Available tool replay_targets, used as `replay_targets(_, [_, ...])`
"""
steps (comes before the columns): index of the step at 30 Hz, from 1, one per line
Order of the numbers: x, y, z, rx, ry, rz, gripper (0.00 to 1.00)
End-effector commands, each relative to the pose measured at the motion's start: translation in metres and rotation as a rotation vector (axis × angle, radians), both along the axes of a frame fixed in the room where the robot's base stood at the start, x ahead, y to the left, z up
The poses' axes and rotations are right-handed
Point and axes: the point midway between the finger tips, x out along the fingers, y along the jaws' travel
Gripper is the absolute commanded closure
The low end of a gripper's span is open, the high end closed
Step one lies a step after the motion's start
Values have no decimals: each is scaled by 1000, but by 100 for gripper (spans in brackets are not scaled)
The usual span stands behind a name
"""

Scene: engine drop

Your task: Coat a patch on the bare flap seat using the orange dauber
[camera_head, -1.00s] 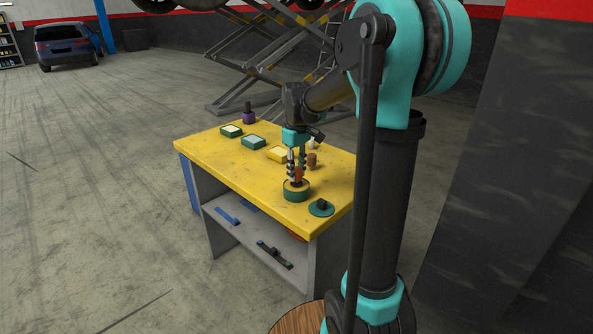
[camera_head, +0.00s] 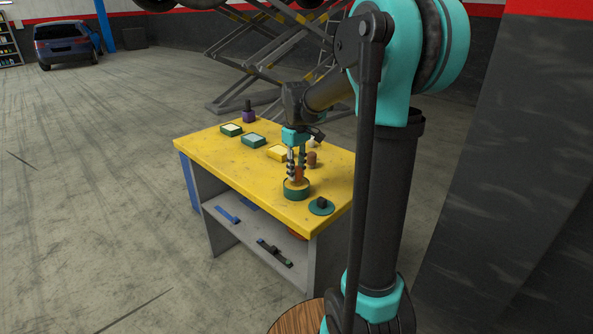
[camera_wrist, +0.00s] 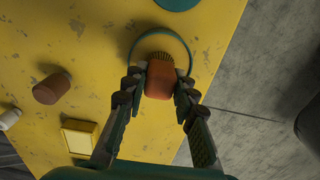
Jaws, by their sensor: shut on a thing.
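My gripper (camera_head: 297,165) is shut on the orange dauber (camera_wrist: 160,80), with a finger on each side of it. The dauber's dark bristle tip (camera_wrist: 158,57) points down at the round green-walled pot (camera_head: 296,193) near the table's front right. In the wrist view the tip lies within the pot's green rim (camera_wrist: 134,47); whether it touches the contents I cannot tell. Small square blocks stand along the table: one green with a pale top (camera_head: 231,130), one green with a bluish top (camera_head: 253,141), and one yellow (camera_head: 278,153). I cannot tell which is the bare flap seat.
A green disc with a dark knob (camera_head: 321,207) lies right of the pot. A brown cylinder (camera_head: 312,160) and a small white piece (camera_wrist: 9,118) stand behind the gripper. A purple object with a dark post (camera_head: 248,114) is at the far corner. The yellow tabletop's (camera_head: 235,165) front left is clear.

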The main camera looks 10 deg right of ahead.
Motion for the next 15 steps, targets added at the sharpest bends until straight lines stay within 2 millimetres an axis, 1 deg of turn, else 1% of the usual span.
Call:
replay_targets(8, [-1,0,-1,0,1,0,96])
replay_targets(11, [-1,0,3,0,1,0,96])
replay_targets(15, [0,0,13,-1,1,0,96])
